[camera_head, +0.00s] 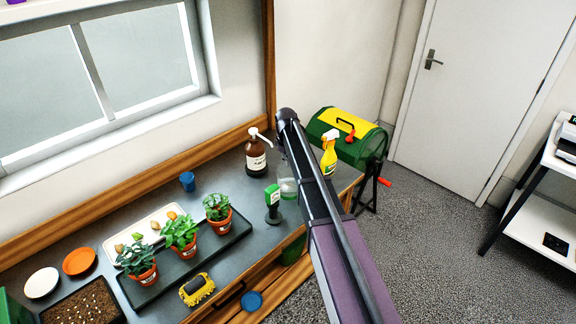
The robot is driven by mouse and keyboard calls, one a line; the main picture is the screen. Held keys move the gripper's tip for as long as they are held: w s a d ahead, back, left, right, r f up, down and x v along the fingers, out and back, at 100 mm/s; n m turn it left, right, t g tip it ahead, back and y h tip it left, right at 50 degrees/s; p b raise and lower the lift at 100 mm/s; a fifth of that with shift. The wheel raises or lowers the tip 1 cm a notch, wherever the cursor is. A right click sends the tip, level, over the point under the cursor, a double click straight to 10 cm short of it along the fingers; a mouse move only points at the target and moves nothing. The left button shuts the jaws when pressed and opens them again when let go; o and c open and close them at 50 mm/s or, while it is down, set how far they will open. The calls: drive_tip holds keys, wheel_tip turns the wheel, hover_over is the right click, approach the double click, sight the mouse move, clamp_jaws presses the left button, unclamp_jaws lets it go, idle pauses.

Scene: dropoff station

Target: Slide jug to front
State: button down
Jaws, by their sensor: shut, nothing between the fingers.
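A clear jug (287,188) with pale green contents appears to stand on the dark worktop (232,262), near its right end. My arm crosses in front of the jug and hides its right side. My arm reaches up from the lower right to a dark rounded joint above the worktop. My gripper is not visible; the arm hides whatever lies beyond that joint. I cannot tell whether anything touches the jug.
A brown pump bottle (256,158) stands behind the jug, a green-topped device (272,205) in front-left. A yellow spray bottle (328,158) is right of my arm. Potted plants sit on a dark tray (240,228). A green-yellow drum (362,150) stands beyond the worktop.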

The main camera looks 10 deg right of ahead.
sight(294, 184)
drive_tip(key=shift+f+b, duration=4.6)
drive_tip(key=shift+f, duration=0.2)
drive_tip(key=shift+s+d+r, duration=0.25)
drive_tip(key=shift+s+d, duration=0.8)
drive_tip(key=shift+s, duration=0.2)
drive_tip(key=shift+s+d, duration=0.25)
drive_tip(key=shift+s+d, duration=1.65)
drive_tip(key=shift+s, duration=0.25)
drive_tip(key=shift+w, duration=0.1)
